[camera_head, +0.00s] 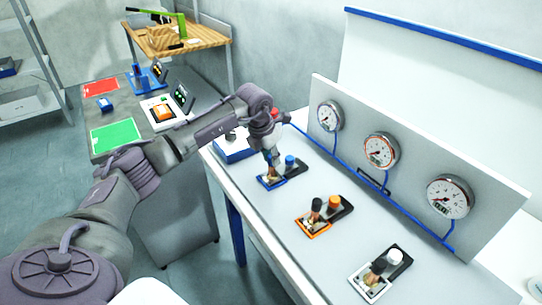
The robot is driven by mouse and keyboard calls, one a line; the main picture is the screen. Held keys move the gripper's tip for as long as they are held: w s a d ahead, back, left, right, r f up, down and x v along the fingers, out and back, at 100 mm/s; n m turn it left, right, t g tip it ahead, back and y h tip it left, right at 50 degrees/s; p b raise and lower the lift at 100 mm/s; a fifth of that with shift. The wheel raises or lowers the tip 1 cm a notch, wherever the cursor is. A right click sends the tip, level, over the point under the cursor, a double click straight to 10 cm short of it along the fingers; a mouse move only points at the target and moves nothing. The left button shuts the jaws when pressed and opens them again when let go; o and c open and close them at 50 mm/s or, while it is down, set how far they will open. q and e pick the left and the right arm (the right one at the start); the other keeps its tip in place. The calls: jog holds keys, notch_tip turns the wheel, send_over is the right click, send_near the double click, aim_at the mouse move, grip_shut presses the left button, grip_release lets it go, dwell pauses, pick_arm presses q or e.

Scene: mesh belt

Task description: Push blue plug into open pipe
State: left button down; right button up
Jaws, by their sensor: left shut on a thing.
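A blue-edged base (266,184) lies on the white bench. A short blue cylinder (290,162), which looks like the blue plug, stands upright on its dark rear part. My left gripper (271,163) reaches down over the front part of this base, just left of the blue cylinder and apart from it. It is shut on a small fitting there, mostly hidden by the fingers. A brass-coloured piece (271,178) shows just below them. I cannot tell which opening is the open pipe. My right gripper is not in view.
An orange-edged base (315,231) and a white-edged base (366,287) carry similar fittings nearer on the bench. A panel with gauges (381,150) and blue tubing stands behind. A white-and-blue box (233,151) sits left of my gripper. Bare bench separates the bases.

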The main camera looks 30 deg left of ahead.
pick_arm(q)
jog(key=shift+f, duration=0.15)
jog(key=c, duration=0.9)
grip_release()
jog(key=shift+o, duration=0.2)
jog(key=v, duration=1.2)
